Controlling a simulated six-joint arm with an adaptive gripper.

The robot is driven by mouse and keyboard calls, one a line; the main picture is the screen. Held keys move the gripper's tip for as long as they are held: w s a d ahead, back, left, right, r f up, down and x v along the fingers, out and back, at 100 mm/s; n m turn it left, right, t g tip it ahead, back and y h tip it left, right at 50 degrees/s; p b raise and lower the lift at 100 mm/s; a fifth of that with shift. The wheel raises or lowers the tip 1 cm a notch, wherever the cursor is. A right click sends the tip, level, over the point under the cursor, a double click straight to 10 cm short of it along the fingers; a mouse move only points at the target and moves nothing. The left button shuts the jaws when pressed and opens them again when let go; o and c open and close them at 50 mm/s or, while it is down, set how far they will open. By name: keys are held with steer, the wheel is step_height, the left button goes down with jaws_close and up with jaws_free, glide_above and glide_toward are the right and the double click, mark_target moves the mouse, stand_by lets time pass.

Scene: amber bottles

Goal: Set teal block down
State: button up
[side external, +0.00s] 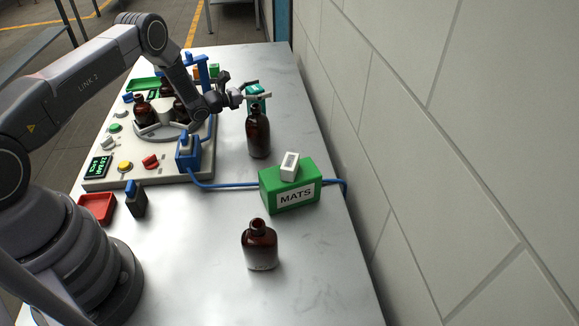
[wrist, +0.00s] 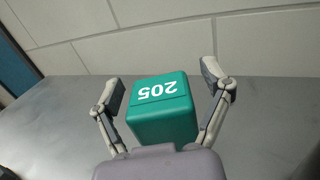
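The teal block (wrist: 160,108), marked 205, is between the two fingers of my gripper (wrist: 166,92) in the wrist view. The fingers are spread, with a gap showing on each side of the block. In the side external view the block (side external: 255,89) shows at my gripper (side external: 254,96), just behind an amber bottle (side external: 258,136). The bottle hides the block's lower part, so I cannot see clearly whether it rests on the table.
A green MATS box (side external: 273,199) with a white item (side external: 290,167) on top stands near the wall. Another amber bottle (side external: 261,248) stands in front. A control panel (side external: 102,150) with more bottles is at left. The front right table (side external: 325,270) is clear.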

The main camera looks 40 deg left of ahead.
stand_by(0.3)
steer(key=shift+s+a+r, duration=0.1)
steer(key=shift+s+r, duration=0.05)
steer(key=v, duration=1.1)
steer(key=s+d+r+m+g+h, duration=0.2)
steer(key=d+r+m+g+h, duration=0.35)
steer(key=d+r+m, duration=0.6)
steer(key=s+d+r+m+g, duration=0.3)
steer(key=s+d+r+g, duration=0.15)
steer(key=r, duration=0.25)
steer(key=s+d+r+m+g, duration=0.3)
steer(key=s+r, duration=0.3)
steer(key=s+d+r+m+g+y, duration=0.1)
steer(key=s+r+m+y, duration=0.1)
steer(key=s+m, duration=0.35)
steer(key=s+d+r+m+g+y, duration=0.1)
steer(key=s+r+m+y, duration=0.15)
steer(key=s, duration=0.55)
steer(key=s+a+r+m+t+y, duration=0.1)
steer(key=s+a+m+t+y, duration=0.1)
steer(key=s, duration=0.4)
steer(key=s+a+r+m+t+y, duration=0.1)
steer(key=s+a+m+t+y, duration=0.1)
steer(key=s+a+m+y, duration=0.2)
steer(key=shift+s+a+r+y, duration=0.35)
steer(key=shift+s+a+y, duration=0.1)
steer(key=shift+s+y, duration=0.5)
